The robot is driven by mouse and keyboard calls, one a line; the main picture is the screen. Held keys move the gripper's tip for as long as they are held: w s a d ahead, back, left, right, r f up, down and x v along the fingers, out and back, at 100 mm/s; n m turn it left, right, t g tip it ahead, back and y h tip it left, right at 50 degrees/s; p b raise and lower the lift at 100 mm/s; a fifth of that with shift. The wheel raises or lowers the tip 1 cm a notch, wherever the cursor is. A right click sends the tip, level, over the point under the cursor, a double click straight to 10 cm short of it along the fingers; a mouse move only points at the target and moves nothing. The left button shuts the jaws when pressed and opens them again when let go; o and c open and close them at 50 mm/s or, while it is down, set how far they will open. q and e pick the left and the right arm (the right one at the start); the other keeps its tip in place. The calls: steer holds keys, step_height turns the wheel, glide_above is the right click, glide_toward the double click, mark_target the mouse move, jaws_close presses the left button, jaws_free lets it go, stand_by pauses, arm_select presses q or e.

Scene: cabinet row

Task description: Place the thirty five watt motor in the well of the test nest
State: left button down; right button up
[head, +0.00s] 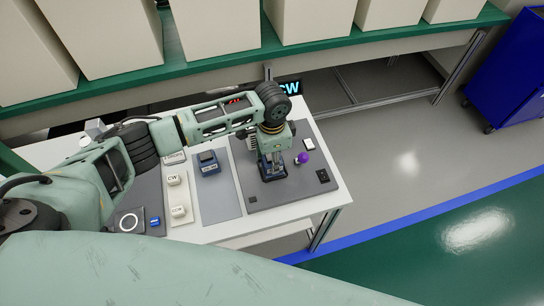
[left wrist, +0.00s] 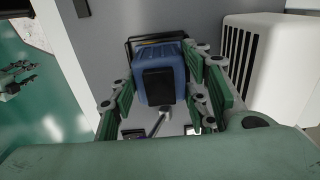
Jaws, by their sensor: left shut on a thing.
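My left gripper (head: 272,158) points down over the dark grey plate at the right of the bench. It is shut on a blue motor (left wrist: 168,58) with a black face, which sits between the green fingers in the left wrist view. A black frame (left wrist: 130,42), apparently the test nest, shows around the motor's far side. I cannot tell whether the motor is seated in the well, as the gripper hides its lower part. The held motor's label is not readable. A part that looks like my right gripper (left wrist: 15,84) shows small at the left wrist view's left edge.
A second blue motor-like unit (head: 209,163) stands on a lighter grey mat (head: 218,205) to the left. A purple knob (head: 303,157), a white square (head: 309,145) and a black switch (head: 323,175) are beside the gripper. White CW-marked blocks (head: 174,180) stand further left. A shelf overhangs behind.

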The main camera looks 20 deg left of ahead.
arm_select(q)
steer(key=c, duration=1)
jaws_free()
step_height(320, 180, up, 12)
steer(key=shift+r+b, duration=0.1)
steer(key=shift+b, duration=0.85)
